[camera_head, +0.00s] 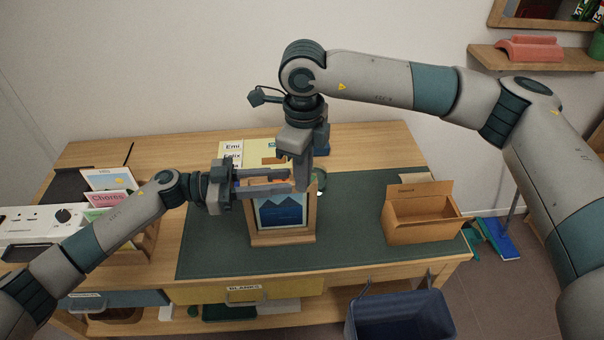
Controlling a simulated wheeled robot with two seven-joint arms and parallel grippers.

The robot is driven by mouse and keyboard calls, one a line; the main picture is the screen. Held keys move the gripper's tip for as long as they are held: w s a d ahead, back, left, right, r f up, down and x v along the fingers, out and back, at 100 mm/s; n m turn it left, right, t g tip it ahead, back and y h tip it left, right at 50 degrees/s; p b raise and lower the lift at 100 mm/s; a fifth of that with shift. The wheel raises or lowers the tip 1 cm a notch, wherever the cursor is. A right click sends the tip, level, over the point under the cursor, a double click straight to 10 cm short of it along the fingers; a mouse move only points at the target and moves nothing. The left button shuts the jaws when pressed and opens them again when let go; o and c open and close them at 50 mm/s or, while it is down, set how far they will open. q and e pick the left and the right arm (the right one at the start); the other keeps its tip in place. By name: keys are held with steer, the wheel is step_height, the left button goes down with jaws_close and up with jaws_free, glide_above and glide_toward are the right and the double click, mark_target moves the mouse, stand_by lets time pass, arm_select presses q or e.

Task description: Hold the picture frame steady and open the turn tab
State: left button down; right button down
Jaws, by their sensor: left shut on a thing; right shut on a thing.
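The picture frame (283,239) stands upright on the green desk mat, a wooden frame with a blue mountain picture facing me. My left gripper (293,183) reaches in from the left, its fingers level across the upper part of the frame, shut on it. My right gripper (301,187) points straight down at the frame's upper right, beside the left fingertips. It is shut at the top of the frame. The turn tab itself is hidden by the fingers and the frame, so its angle cannot be told.
An open cardboard box (420,232) stands on the right of the green mat (350,250). A card rack (108,200) and a white power strip (28,227) are at the left. Name cards (231,155) lie behind the frame. A blue bin (400,316) stands below the front edge.

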arm_select(q)
steer(key=shift+f, duration=0.1)
steer(key=shift+s, duration=0.1)
arm_select(e)
steer(key=shift+s+d+n, duration=0.1)
steer(key=shift+d+n, duration=0.3)
steer(key=shift+n, duration=0.85)
steer(key=shift+s+d+n, duration=0.1)
steer(key=shift+d+n, duration=0.3)
steer(key=shift+n, duration=0.9)
steer(key=shift+s+d+n, duration=0.1)
steer(key=shift+d+n, duration=0.3)
steer(key=shift+n, duration=0.85)
steer(key=c, duration=1.9)
jaws_free()
steer(key=shift+o, duration=0.2)
steer(key=shift+r, duration=0.1)
step_height(320, 180, up, 12)
arm_select(q)
steer(key=c, duration=1.3)
jaws_free()
steer(key=shift+c, duration=0.2)
